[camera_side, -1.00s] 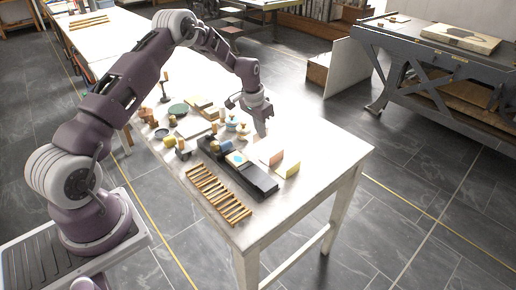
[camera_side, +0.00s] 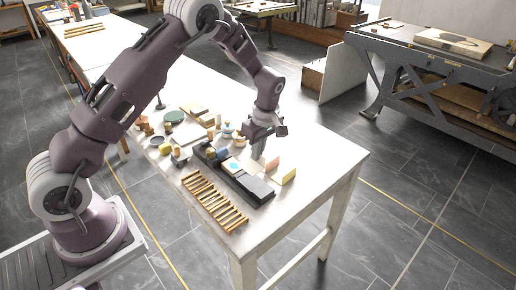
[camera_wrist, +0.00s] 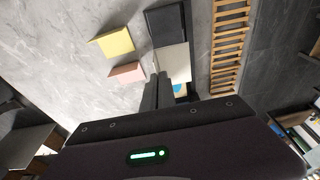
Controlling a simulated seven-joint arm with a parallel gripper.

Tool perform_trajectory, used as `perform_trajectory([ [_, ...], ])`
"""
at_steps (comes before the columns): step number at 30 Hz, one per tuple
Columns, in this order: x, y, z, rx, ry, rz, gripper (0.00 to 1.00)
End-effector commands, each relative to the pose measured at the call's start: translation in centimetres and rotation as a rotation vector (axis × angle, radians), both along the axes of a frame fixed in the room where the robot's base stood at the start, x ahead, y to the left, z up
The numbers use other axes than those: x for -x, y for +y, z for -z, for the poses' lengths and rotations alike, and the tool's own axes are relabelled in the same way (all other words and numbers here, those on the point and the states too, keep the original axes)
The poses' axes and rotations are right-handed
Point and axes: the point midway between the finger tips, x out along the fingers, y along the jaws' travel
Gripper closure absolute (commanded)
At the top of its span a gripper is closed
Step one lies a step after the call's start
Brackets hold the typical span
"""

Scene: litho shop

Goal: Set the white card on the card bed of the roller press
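The roller press (camera_side: 256,188) is a long dark unit on the white table, with its black flat part also in the wrist view (camera_wrist: 166,25). Whether the card touches the bed I cannot tell.
A pink card (camera_side: 271,165) and a yellow card (camera_side: 286,174) stand just right of my gripper. A slatted wooden rack (camera_side: 214,200) lies left of the press. Several jars and small blocks crowd the table behind. The table's right end is clear.

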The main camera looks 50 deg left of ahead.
Motion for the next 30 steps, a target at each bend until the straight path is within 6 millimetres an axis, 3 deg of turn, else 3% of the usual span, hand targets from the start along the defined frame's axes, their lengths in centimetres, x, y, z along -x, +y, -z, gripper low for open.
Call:
perform_trajectory([
  [15, 0.0, 0.0, 5.0, 0.001, 0.001, 0.002, 1.00],
  [30, 0.0, 0.0, 5.7, 0.001, 0.000, 0.003, 1.00],
])
